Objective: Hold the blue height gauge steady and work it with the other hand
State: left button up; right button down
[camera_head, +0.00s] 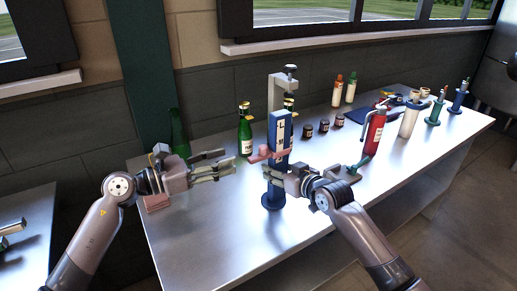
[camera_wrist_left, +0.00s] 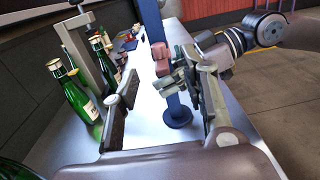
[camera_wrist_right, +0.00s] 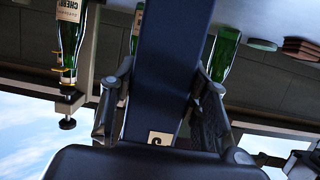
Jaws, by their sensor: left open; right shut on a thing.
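The blue height gauge (camera_head: 279,140) stands upright on its round base on the metal bench, with a pale marked strip on its face and a pink slider (camera_head: 266,154) at mid-height. My right gripper (camera_head: 270,174) is shut on the gauge's blue column below the slider; its fingers flank the column in the right wrist view (camera_wrist_right: 165,85). My left gripper (camera_head: 232,163) is open and empty, to the left of the gauge and apart from it. In the left wrist view the gauge's base (camera_wrist_left: 178,117) and the pink slider (camera_wrist_left: 160,57) show beyond the open fingers (camera_wrist_left: 165,105).
Green bottles (camera_head: 245,130) stand behind my left gripper, next to a grey press frame (camera_head: 274,95) behind the gauge. A red bottle-shaped tool (camera_head: 375,131), small dark jars (camera_head: 323,127) and several stands are to the right. The front of the bench is clear.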

aim_at(258, 155)
pick_arm(q)
jog(key=shift+t, duration=0.3)
jog(key=x, duration=1.1)
jog(key=shift+w+f, duration=0.15)
jog(key=shift+f, duration=0.25)
grip_shut()
jog(key=shift+a, duration=0.1)
